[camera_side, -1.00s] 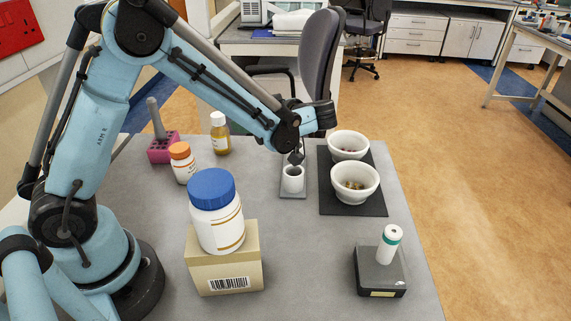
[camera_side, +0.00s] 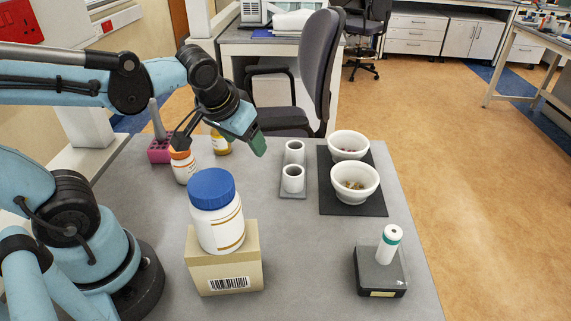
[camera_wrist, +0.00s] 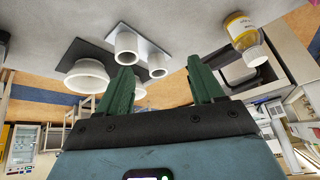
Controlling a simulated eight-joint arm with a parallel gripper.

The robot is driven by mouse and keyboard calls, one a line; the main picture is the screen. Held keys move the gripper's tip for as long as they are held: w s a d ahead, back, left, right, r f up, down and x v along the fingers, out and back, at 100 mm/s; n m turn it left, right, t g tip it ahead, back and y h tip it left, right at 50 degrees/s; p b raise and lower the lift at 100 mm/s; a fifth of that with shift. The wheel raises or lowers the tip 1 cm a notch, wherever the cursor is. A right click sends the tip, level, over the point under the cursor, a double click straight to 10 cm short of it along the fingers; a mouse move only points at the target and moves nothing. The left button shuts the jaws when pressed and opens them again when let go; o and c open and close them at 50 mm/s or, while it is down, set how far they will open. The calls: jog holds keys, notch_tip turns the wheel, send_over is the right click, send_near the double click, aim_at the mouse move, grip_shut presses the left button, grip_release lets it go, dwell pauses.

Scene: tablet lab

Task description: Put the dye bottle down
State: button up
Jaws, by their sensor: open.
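An amber bottle (camera_side: 221,146), which I take for the dye bottle, stands upright on the grey table, its upper part hidden by my arm in the side view. In the wrist view its yellow body and white cap (camera_wrist: 245,42) show at upper right, clear of the fingers. My gripper (camera_side: 258,146) is in the air to the right of the bottle in the side view. In the wrist view its green fingers (camera_wrist: 163,78) are apart with nothing held between them.
Two white cups (camera_side: 293,179) stand on a small grey plate right of my gripper. Two white bowls (camera_side: 355,185) sit on a black mat. An orange-capped bottle (camera_side: 183,170) and a blue-capped jar (camera_side: 217,220) on a box are nearby.

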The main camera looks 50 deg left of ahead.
jog(key=s+d+m+t+h, duration=0.1)
jog(key=d+m+t+h, duration=0.1)
jog(key=shift+s+d+r+m, duration=0.1)
jog(key=shift+s+d+m, duration=0.25)
jog(key=shift+d+m, duration=0.05)
dwell(1.1)
